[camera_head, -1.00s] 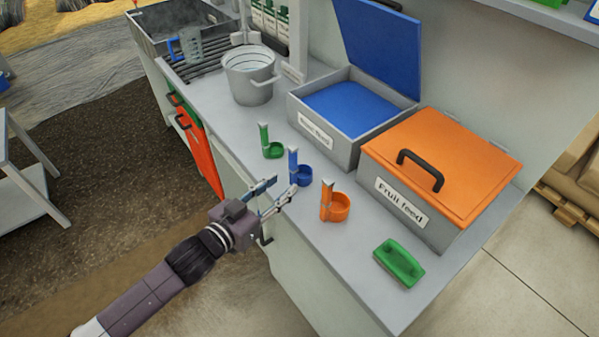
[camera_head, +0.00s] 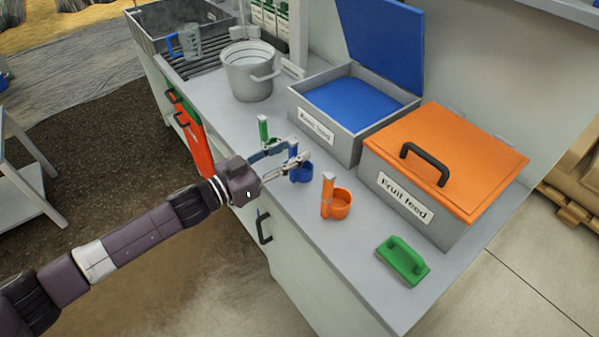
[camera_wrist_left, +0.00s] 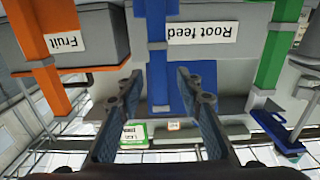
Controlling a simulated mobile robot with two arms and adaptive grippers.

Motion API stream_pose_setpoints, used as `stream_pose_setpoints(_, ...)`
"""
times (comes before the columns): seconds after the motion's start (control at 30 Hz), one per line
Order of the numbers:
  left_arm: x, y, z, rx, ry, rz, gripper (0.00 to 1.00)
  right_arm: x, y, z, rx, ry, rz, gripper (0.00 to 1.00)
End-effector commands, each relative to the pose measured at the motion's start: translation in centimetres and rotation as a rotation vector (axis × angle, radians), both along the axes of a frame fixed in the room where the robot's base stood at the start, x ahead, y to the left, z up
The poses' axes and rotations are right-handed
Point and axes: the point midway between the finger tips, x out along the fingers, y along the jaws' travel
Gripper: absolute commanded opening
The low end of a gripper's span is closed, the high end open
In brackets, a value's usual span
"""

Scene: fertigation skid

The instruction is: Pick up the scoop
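A blue scoop (camera_head: 302,174) stands on the grey bench with its handle upright. My left gripper (camera_head: 297,155) is at its handle, which shows between the two fingers in the left wrist view. There the blue scoop (camera_wrist_left: 157,28) has a visible gap to the fingers (camera_wrist_left: 160,78), so the gripper is open around or just in front of the handle. A green scoop (camera_head: 263,128) stands left of it, partly behind the gripper, and an orange scoop (camera_head: 338,204) stands to its right. My right gripper is not in view.
Behind the scoops are an open grey bin (camera_head: 326,141) with blue contents and an orange-lidded Fruit feed bin (camera_head: 440,155). A grey bucket (camera_head: 248,82) stands at the left. A green handled block (camera_head: 403,260) lies near the front right of the bench (camera_head: 360,280).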

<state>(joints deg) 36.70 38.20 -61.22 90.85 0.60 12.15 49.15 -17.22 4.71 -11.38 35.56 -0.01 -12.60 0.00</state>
Motion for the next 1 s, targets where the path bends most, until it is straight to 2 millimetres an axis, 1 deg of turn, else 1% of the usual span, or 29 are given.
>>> stream_pose_setpoints(0.03,0.33,-0.38,-0.12,0.000,-0.002,0.000,0.33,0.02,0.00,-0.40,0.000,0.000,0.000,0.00)
stream_pose_setpoints(0.1,0.49,-0.66,-0.05,0.001,-0.002,0.000,0.33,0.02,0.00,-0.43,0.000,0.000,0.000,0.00)
stream_pose_setpoints(0.33,0.51,-0.69,0.04,0.001,0.000,0.001,0.32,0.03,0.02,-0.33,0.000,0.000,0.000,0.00)
stream_pose_setpoints(0.6,0.50,-0.67,0.04,0.001,-0.001,0.001,0.03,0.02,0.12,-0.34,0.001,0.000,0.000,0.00)
stream_pose_setpoints(0.63,0.50,-0.67,0.04,0.001,-0.001,0.001,0.00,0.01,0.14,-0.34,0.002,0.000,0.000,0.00)
stream_pose_setpoints(1.0,0.50,-0.67,0.09,0.001,-0.001,0.001,0.00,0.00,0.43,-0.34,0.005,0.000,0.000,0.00)
